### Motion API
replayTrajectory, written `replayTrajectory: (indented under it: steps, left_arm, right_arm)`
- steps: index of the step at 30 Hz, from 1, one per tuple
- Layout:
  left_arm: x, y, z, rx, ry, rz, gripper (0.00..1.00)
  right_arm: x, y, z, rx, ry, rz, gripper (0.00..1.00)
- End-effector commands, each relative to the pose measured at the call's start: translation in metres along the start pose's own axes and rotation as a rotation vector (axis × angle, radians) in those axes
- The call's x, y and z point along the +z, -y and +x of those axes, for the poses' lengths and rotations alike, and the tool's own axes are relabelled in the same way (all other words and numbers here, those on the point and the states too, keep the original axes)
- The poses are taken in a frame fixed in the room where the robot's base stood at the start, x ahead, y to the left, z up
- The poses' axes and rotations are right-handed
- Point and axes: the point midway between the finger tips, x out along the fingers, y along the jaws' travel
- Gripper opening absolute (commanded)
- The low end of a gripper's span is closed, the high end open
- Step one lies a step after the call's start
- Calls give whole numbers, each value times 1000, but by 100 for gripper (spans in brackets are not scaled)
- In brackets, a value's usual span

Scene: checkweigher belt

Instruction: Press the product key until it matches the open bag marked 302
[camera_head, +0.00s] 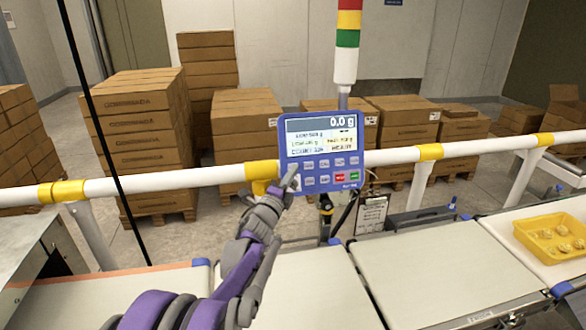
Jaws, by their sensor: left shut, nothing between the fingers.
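The blue checkweigher panel (330,181) stands on a post at the rail in the middle of the view. Its screen (321,137) reads 0.0 g on top; the smaller lines below are too small to read surely. Two rows of keys lie under the screen, mostly grey, with a red key (340,177) and a green key (354,176) at lower right. My left gripper (292,178) is shut and empty, its tip at the left end of the keys, covering part of them. I cannot tell whether it touches a key. No bag marked 302 can be made out.
A white rail (400,156) with yellow joints runs behind the belts. A yellow tray (522,236) with several small items sits at right. A signal tower (347,40) rises behind the panel. Stacked cartons (140,130) stand behind the rail.

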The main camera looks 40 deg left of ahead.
Motion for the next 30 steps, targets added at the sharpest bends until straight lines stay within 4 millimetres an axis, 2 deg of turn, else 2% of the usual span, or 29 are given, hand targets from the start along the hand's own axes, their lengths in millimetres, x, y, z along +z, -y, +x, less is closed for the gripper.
replayTrajectory:
  steps: [30]
  left_arm:
    - [5, -5, 7, 0, 0, 0, 0]
  right_arm:
    - [2, 0, 2, 0, 2, 0, 50]
